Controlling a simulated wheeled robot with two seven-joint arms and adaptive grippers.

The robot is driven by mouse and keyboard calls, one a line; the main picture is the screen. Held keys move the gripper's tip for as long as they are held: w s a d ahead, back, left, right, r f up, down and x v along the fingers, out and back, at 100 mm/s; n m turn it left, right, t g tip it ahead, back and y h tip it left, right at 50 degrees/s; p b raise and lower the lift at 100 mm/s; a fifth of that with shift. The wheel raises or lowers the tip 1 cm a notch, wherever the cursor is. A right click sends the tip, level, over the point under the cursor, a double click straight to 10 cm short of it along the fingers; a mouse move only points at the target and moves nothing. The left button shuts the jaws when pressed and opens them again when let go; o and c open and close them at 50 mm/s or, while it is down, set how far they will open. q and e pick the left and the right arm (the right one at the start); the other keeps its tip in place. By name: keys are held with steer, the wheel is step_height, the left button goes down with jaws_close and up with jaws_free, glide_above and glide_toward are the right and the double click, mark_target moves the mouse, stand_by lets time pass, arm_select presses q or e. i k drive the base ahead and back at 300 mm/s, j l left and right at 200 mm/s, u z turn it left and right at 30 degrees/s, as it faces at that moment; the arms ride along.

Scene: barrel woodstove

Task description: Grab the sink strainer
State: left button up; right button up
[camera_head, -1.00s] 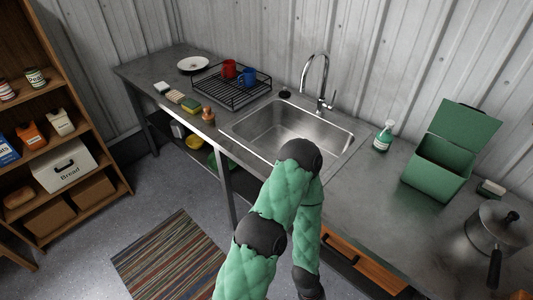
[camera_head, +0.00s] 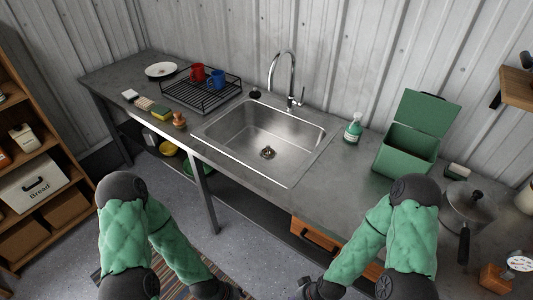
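The steel sink (camera_head: 225,128) is set into the grey counter. A small round metal piece (camera_head: 267,153) sits at its bottom; it looks like the strainer or the drain, and I cannot tell which. A small black round object (camera_head: 254,93) lies on the counter behind the sink's rear left corner; it may be a plug or strainer. My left gripper (camera_head: 236,293) is at the bottom edge, partly cut off, well below the sink. My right gripper (camera_head: 308,292) is also at the bottom edge, partly cut off. Both are apart from the sink, and their fingers are not clear.
A faucet (camera_head: 291,84) rises behind the sink. A dish rack (camera_head: 208,92) with mugs stands left of it, with sponges (camera_head: 145,103) in front. A soap bottle (camera_head: 353,129), green box (camera_head: 408,145) and pot (camera_head: 466,206) stand on the right. An orange drawer front (camera_head: 316,236) is below the counter.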

mark_target(268, 148)
steer(key=i+j+z, duration=0.1)
steer(key=z, duration=0.35)
steer(key=j+z, duration=0.3)
steer(key=z, duration=0.15)
steer(key=j+z, duration=0.55)
steer(key=z, duration=0.3)
